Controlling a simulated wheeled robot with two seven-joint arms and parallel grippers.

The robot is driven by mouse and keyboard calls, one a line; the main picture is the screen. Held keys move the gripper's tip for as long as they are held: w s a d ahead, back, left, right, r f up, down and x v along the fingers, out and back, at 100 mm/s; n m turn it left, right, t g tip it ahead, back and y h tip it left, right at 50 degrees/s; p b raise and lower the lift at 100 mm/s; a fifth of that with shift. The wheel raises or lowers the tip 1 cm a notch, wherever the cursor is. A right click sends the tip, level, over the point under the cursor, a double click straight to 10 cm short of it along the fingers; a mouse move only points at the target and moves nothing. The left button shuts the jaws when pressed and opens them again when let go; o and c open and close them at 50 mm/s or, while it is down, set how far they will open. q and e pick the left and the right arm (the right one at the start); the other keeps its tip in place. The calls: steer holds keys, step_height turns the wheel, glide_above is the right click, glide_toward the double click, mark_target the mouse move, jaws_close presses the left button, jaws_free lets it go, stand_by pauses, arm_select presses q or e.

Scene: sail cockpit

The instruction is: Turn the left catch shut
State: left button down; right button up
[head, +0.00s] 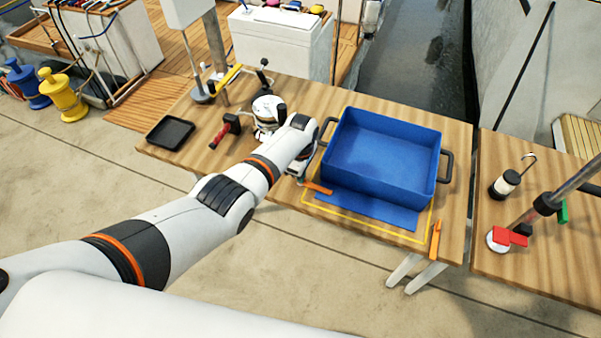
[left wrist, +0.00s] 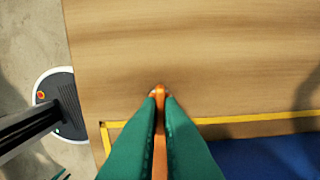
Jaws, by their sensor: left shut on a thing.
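The left catch (head: 318,187) is a slim orange lever at the front left corner of the blue bin (head: 380,185). My left gripper (head: 300,176) is at this catch, its fingers partly hidden by my wrist. In the left wrist view my green fingers (left wrist: 160,98) are shut on both sides of the orange left catch (left wrist: 160,135), which runs lengthwise between them. A second orange catch (head: 435,240) lies at the front right corner, apart from my gripper. My right gripper is not in view.
The bin stands on a wooden table inside a yellow outline (head: 340,222). A black tray (head: 170,133), a red-handled tool (head: 220,135) and a white-and-black device (head: 267,110) stand to the left. A second table (head: 540,265) at right holds a pole and a small bottle (head: 506,184).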

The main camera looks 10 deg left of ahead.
arm_select(q)
steer(key=shift+a+n, duration=0.1)
steer(key=shift+n, duration=0.3)
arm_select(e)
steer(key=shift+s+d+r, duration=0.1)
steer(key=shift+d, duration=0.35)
arm_select(q)
steer(key=c, duration=1.6)
jaws_free()
step_height(320, 180, up, 4)
steer(key=shift+r+p, duration=0.1)
steer(key=shift+p, duration=0.65)
step_height(320, 180, up, 8)
steer(key=shift+f, duration=0.1)
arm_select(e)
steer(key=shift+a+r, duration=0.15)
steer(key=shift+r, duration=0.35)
